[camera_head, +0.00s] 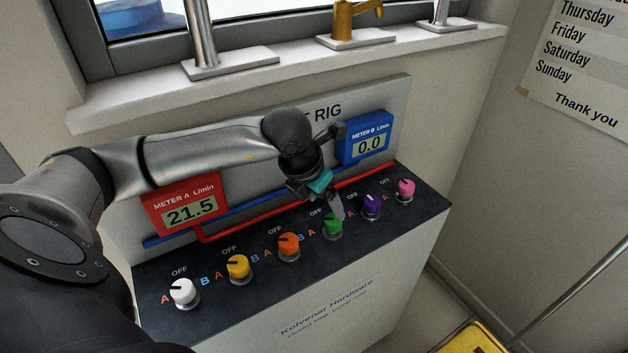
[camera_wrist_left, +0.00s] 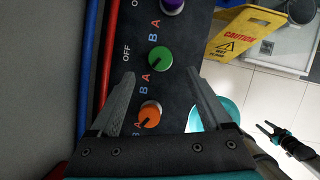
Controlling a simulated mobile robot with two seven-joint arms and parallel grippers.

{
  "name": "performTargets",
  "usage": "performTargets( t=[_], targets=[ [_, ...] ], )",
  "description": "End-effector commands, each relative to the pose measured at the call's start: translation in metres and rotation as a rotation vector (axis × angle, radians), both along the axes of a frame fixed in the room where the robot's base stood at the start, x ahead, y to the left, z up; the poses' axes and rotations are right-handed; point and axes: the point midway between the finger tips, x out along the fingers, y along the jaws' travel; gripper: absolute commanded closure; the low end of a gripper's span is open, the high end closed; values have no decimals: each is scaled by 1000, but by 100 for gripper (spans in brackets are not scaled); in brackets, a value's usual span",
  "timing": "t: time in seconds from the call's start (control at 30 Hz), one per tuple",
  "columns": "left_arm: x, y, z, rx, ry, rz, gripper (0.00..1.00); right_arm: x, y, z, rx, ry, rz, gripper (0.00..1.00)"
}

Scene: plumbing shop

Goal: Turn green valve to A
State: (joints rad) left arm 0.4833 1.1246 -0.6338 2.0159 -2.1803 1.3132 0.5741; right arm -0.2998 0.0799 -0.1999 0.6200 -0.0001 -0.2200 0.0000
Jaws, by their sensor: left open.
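The green valve (camera_head: 333,226) is a round knob on the dark panel, between an orange and a purple knob. It also shows in the left wrist view (camera_wrist_left: 160,59), with its dark pointer mark towards the lower left, on the side of OFF and A. I cannot tell its exact setting. Its A (camera_head: 312,232) is printed on its left in the head view. My left gripper (camera_head: 335,205) is over the green valve, partly covering it. In the wrist view its fingers (camera_wrist_left: 161,78) are spread, with the knob just beyond the tips. My right gripper (camera_wrist_left: 268,128) shows small, its jaws apart.
White (camera_head: 183,292), yellow (camera_head: 238,267), orange (camera_head: 289,245), purple (camera_head: 371,205) and pink (camera_head: 405,188) knobs line the panel. Red Meter A (camera_head: 187,205) reads 21.5; blue Meter B (camera_head: 366,139) reads 0.0. A yellow caution sign (camera_wrist_left: 240,37) stands on the floor.

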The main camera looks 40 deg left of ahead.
Motion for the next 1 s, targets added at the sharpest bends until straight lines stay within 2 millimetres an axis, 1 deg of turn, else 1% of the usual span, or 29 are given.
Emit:
performTargets(
  t=[0.03, 0.2, 0.3, 0.4, 0.57, 1.0],
  targets=[
    [-4, 1, 13, 3, -4, -2, 19, 0, 0, 1, 0, 0, 0, 50],
    [-18, 2, 45, 2, -3, -1, 19, 0, 0, 1, 0, 0, 0, 50],
    [-24, 3, 59, 2, -2, 0, 19, 0, 0, 1, 0, 0, 0, 50],
    [-27, 3, 67, 0, -2, 1, 19, 0, 0, 1, 0, 0, 0, 50],
    [-30, 3, 72, 0, 0, 0, 19, 0, 0, 1, 0, 0, 0, 50],
    [-30, 3, 72, -1, -1, 0, 19, 0, 0, 1, 0, 0, 0, 50]
  ],
)
